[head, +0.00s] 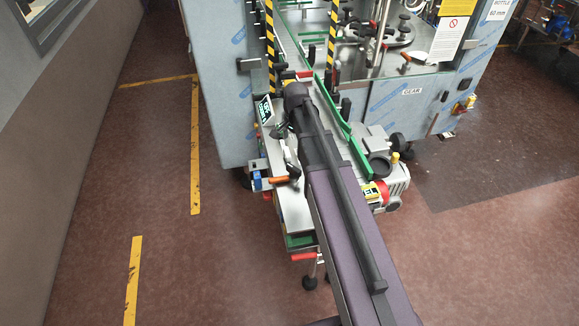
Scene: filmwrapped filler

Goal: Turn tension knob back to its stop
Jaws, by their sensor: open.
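I cannot tell which part is the tension knob. The conveyor end in front of the machine carries several candidates: a black round part (379,167) right of my arm, a small yellow knob (395,157) beside it, and an orange handle (281,179) on the left side. My dark and purple arm reaches from the bottom of the head view up over the conveyor and covers its middle.
The conveyor (295,210) with green guide rails (345,130) runs into a grey-blue machine cabinet (228,90). A motor unit (397,182) sticks out on the right. A wall stands at far left. The red-brown floor (165,230) left of the conveyor is clear, with yellow lines (195,160).

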